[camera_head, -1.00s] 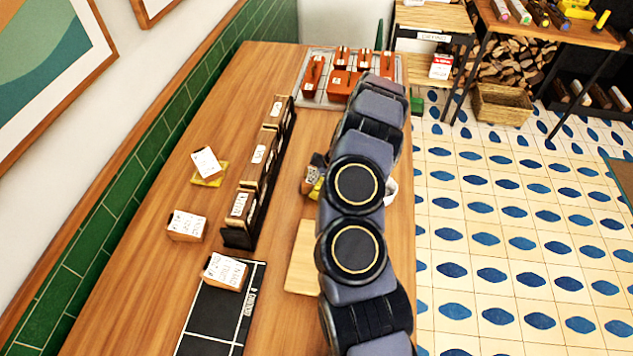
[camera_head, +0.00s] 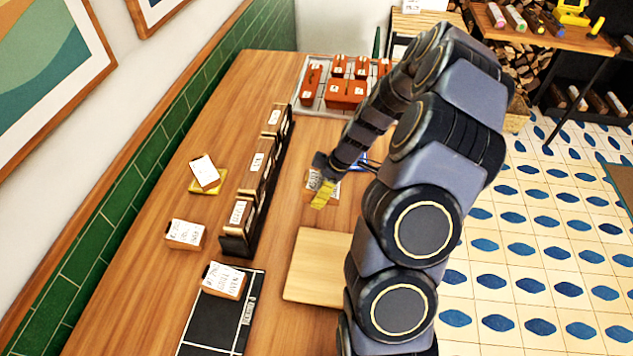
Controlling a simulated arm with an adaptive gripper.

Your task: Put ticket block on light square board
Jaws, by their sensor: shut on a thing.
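My gripper (camera_head: 323,190) is over the right side of the table, with a dark finger and a yellow tip showing. It is shut on a ticket block (camera_head: 311,181), brown with a pale face, largely hidden behind the finger. The light square board (camera_head: 314,268) lies flat on the table, nearer the camera than the gripper. Its right edge is hidden by my arm, and its visible surface is bare. I cannot tell whether the held block touches the table.
Other ticket blocks sit on a yellow pad (camera_head: 194,187), on bare wood (camera_head: 186,234) and on a black board (camera_head: 211,325). A dark rack (camera_head: 240,243) of labelled blocks stands left of the light board. A tray (camera_head: 311,107) of red-orange items is at the back.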

